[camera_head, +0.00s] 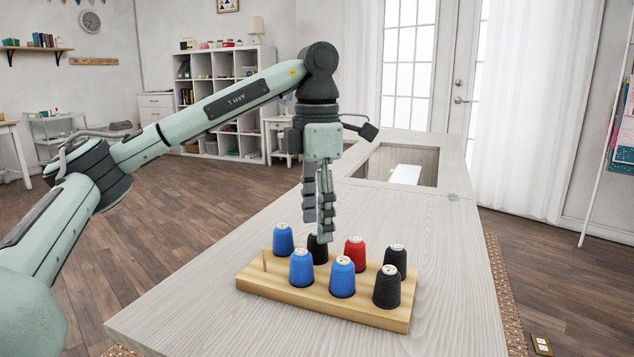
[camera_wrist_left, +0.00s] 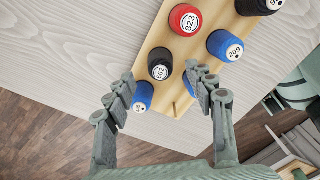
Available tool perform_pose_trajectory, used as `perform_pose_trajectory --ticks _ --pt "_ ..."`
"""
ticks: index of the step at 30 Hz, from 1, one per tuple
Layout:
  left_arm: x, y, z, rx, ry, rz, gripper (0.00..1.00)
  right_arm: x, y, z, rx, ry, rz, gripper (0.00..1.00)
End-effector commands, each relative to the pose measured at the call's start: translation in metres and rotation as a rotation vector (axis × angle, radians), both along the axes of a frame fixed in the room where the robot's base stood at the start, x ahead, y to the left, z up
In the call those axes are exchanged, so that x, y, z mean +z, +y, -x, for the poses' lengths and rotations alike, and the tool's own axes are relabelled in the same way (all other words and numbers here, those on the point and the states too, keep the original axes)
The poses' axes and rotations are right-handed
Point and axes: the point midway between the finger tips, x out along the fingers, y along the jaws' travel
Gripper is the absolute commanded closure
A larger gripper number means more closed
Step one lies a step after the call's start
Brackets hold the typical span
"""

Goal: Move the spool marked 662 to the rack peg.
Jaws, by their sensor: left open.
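The spool marked 662 (camera_wrist_left: 160,65) is black and stands upright in the rack's back row, between a blue spool (camera_wrist_left: 142,95) and the red spool marked 823 (camera_wrist_left: 185,20). In the head view, the 662 spool (camera_head: 315,251) is partly hidden behind a front blue spool and under my gripper. My left gripper (camera_head: 325,238) points down just above it, open and empty. In the left wrist view, the left fingertips (camera_wrist_left: 160,75) lie on either side of it. The bare rack peg (camera_head: 264,259) stands at the front-left end of the wooden rack (camera_head: 330,303). My right gripper is not in view.
Front-row neighbours are a blue spool (camera_head: 301,268), another blue spool (camera_head: 342,279) and a black spool (camera_head: 387,289). Another black spool (camera_head: 396,258) ends the back row. The cabinet top (camera_head: 200,300) is clear around the rack; an opening (camera_head: 400,165) lies behind.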

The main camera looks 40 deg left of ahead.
Motion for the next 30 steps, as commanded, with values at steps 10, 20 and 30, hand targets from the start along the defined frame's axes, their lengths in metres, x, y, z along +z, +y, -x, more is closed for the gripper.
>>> perform_pose_trajectory --ticks 10,20,30 --pt "0.062 -0.001 0.0 -0.001 -0.005 0.0 0.45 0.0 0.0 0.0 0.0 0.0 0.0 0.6" --pt "0.097 -0.001 0.0 -0.002 -0.001 0.001 0.45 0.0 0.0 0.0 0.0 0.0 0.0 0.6" --pt "0.101 0.0 0.0 -0.001 0.001 0.001 0.45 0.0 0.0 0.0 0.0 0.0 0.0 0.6"
